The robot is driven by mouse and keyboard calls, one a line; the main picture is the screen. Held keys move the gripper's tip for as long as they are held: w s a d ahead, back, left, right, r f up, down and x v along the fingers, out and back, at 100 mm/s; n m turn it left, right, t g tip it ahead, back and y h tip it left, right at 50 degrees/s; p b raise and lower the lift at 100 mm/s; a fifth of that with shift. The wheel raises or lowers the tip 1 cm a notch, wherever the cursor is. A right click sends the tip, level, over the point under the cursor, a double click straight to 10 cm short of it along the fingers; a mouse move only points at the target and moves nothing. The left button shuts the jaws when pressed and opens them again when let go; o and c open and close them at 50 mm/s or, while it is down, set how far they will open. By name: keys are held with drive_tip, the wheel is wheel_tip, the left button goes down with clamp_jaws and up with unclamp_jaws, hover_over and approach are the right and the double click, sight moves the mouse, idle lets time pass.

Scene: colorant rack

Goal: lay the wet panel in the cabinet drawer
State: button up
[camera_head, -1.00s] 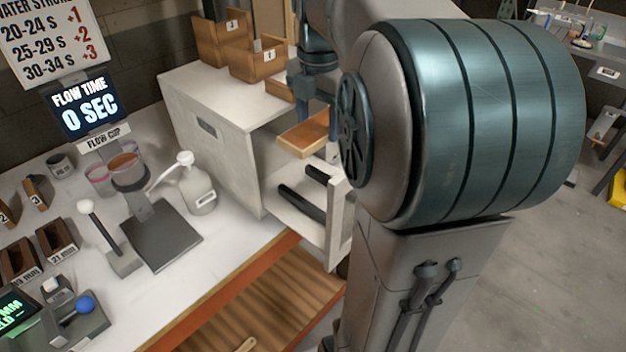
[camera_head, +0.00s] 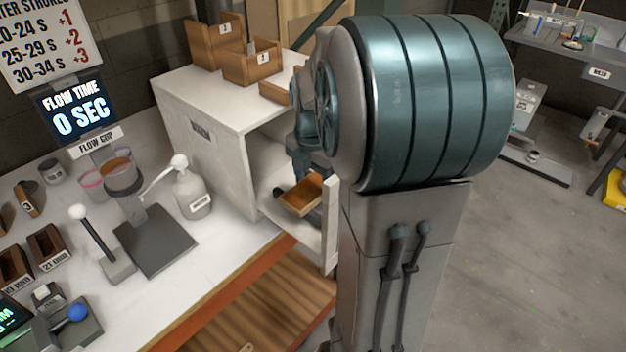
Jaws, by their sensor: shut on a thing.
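The wet panel (camera_head: 301,197), a small orange-brown rectangle with a paler rim, is held low over the open cabinet drawer. My gripper (camera_head: 316,180) is shut on its far right side; the fingers are small and partly hidden by my arm. The white drawer (camera_head: 331,240) is pulled out from the cabinet (camera_head: 207,138), its front panel upright at the right. The panel covers most of the drawer's dark rails, and one rail end shows at its left. I cannot tell whether the panel touches the rails. My arm hides the drawer's right part.
Wooden numbered bins (camera_head: 250,66) stand on the cabinet top. A white wash bottle (camera_head: 191,192), a flow cup (camera_head: 120,174) and a dark plate (camera_head: 155,246) stand on the bench to the left.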

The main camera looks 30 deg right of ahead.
sight(313, 186)
drive_tip(key=shift+f, duration=0.2)
drive_tip(key=o, duration=1)
drive_tip(key=shift+r, duration=0.1)
drive_tip(key=shift+r, duration=0.1)
wheel_tip(313, 186, up, 12)
drive_tip(key=shift+r+p, duration=0.1)
drive_tip(key=shift+p, duration=0.2)
